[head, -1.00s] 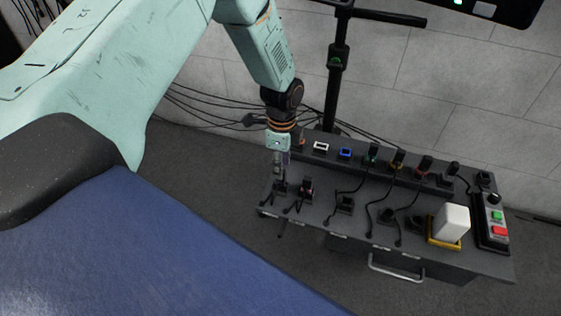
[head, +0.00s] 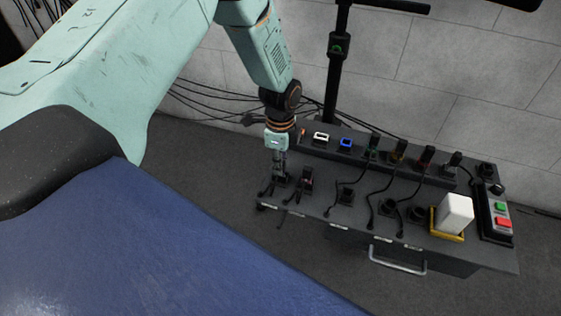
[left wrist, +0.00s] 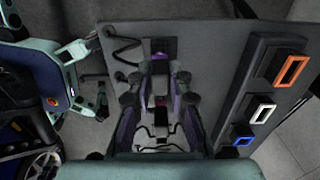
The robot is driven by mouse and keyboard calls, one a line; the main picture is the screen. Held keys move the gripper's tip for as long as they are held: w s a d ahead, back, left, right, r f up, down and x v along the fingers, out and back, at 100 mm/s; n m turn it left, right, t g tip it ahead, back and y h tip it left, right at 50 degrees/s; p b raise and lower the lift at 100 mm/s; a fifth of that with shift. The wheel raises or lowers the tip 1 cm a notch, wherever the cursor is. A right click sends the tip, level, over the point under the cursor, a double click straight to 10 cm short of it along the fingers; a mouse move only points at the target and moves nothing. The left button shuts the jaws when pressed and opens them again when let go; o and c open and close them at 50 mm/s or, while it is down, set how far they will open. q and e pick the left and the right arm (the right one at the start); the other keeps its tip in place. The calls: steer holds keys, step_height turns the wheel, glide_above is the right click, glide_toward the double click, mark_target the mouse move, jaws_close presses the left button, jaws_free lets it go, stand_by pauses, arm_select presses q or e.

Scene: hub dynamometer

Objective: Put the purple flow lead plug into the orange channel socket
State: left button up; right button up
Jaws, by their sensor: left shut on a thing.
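My left gripper (head: 279,176) points down at the left end of the grey bench, shut on the purple flow lead plug. In the left wrist view the plug (left wrist: 160,47) is a dark purplish block by the fingertips, with a black lead beside it; the fingers cover part of it. I cannot tell whether it is clear of its holder. The orange channel socket (left wrist: 293,70) is an empty rectangular frame on the raised strip, to the right of the fingers. My right gripper is out of view.
White (head: 321,138) and blue (head: 346,144) sockets follow the orange one. A reddish-marked plug (head: 306,179) stands close to the right of my left gripper. Several leads with black plugs cross the bench. A white block (head: 456,213) and button box (head: 497,217) stand at right.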

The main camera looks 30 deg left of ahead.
arm_select(q)
jaws_close()
steer(key=shift+r, duration=0.2)
steer(key=shift+r+p, duration=3.2)
steer(key=shift+r, duration=0.2)
steer(key=shift+w, duration=0.1)
steer(key=w+a+b, duration=0.3)
steer(key=w+b, duration=0.9)
steer(key=w, duration=0.3)
steer(key=shift+a+b, duration=0.3)
steer(key=shift+b, duration=0.1)
stand_by(0.3)
